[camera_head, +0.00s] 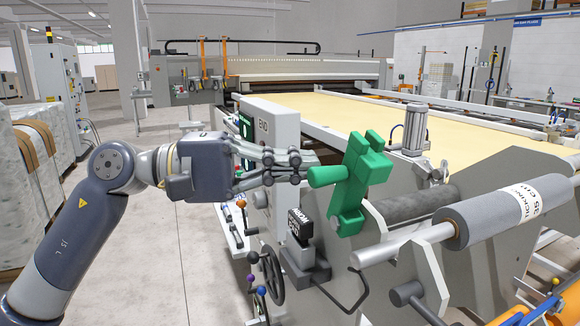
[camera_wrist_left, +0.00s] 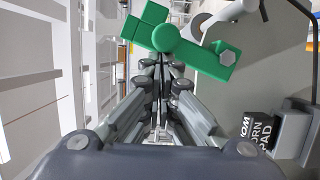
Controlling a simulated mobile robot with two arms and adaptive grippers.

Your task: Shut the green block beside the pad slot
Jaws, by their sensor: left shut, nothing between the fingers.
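The green block (camera_head: 364,178) is mounted on the grey side plate of the machine, with a round green knob (camera_head: 326,176) sticking out to the left. In the left wrist view the block (camera_wrist_left: 205,57) lies just ahead of the fingers. My left gripper (camera_head: 310,166) is shut and empty, its fingertips at the knob's end; whether they touch it I cannot tell. It also shows in the left wrist view (camera_wrist_left: 160,65). The pad slot is likely by the black labelled pad (camera_head: 300,226), below the block; the label also shows in the wrist view (camera_wrist_left: 258,130). My right gripper is not in view.
A grey roller (camera_head: 490,212) on a shaft stands to the right of the block. A handwheel (camera_head: 266,276) and small coloured knobs sit below my gripper. A control box marked END (camera_head: 272,130) stands behind it.

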